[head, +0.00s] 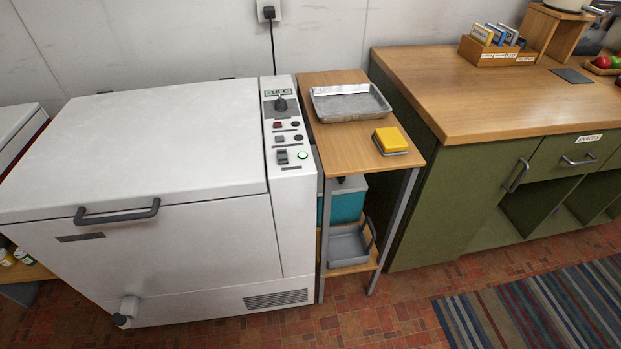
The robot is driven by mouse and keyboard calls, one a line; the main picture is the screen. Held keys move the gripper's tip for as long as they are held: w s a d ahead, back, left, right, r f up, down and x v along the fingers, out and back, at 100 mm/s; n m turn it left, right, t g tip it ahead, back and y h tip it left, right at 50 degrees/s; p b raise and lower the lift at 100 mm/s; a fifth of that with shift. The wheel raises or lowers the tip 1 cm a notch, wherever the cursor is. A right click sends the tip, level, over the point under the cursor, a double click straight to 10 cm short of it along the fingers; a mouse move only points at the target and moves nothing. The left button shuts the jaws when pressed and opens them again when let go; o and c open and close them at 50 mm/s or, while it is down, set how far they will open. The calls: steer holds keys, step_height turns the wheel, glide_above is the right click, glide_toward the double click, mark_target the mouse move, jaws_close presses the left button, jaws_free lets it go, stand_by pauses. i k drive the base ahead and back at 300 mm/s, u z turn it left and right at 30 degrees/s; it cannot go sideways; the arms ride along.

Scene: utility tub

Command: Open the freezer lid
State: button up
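The white chest freezer (190,240) stands on the left side of the head view. Its white lid (165,135) lies flat and looks closed. A dark grey bar handle (118,213) sits at the lid's front edge, left of the middle. A control panel (287,130) with a dial, switches and a lit green button runs along the freezer's right side. My gripper is not in view.
A narrow wooden side table (330,150) stands close against the freezer's right side, with a metal tray (350,103) and a yellow sponge (391,139). A green cabinet (450,190) is further right. A striped rug (545,310) lies on the tiled floor (370,325), which is clear in front.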

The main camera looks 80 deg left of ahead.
mark_target(154, 147)
steer(key=z, duration=0.2)
steer(key=k, duration=0.8)
steer(key=u, duration=1.15)
